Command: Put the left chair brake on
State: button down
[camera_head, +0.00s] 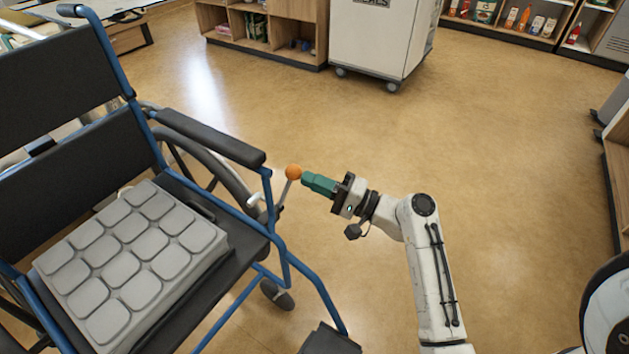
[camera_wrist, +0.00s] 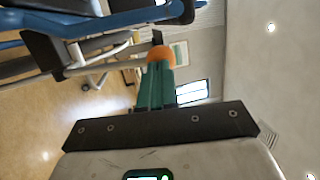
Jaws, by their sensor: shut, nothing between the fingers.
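The wheelchair (camera_head: 215,140) has a blue frame and stands at the left in the head view. A brake lever (camera_head: 285,193) with an orange ball knob (camera_head: 293,171) rises beside the armrest side facing my arm, tilted slightly to the right at its top. My gripper (camera_head: 305,179) has teal fingers, shut and empty, pointing left at the knob from its right side. In the wrist view the knob (camera_wrist: 160,56) sits just beyond the fingertips (camera_wrist: 158,70). I cannot tell whether they touch. The fingers partly hide the knob there.
A grey padded cushion (camera_head: 130,262) lies on the chair seat. The black armrest (camera_head: 210,137) and large wheel (camera_head: 215,165) are close to the lever. A white wheeled cabinet (camera_head: 380,40) and shelves (camera_head: 265,30) stand behind. The floor right of the chair is clear.

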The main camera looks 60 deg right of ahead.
aim_at(297, 166)
jog(key=shift+r, duration=0.1)
jog(key=w+r+p, duration=0.1)
jog(key=p, duration=0.1)
jog(key=shift+g+p, duration=0.3)
jog(key=shift+p, duration=0.05)
jog(key=w+r+g+p, duration=0.1)
jog(key=p, duration=0.3)
jog(key=shift+w+a+r+p, duration=0.1)
jog(key=shift+w+r+p, duration=0.15)
jog(key=shift+w+p, duration=0.1)
jog(key=w+p, duration=0.1)
jog(key=p, duration=0.1)
jog(key=w+r+g+p, duration=0.1)
jog(key=p, duration=0.1)
jog(key=shift+w+m+g+h+p, duration=0.2)
jog(key=shift+m+g+h+p, duration=0.1)
jog(key=shift+h+p, duration=0.1)
jog(key=w+g+p, duration=0.3)
jog(key=w+p, duration=0.4)
jog(key=shift+w+f+m+h+p, duration=0.15)
jog(key=shift+w+m+h+p, duration=0.15)
jog(key=shift+h, duration=0.1)
jog(key=shift+a, duration=0.15)
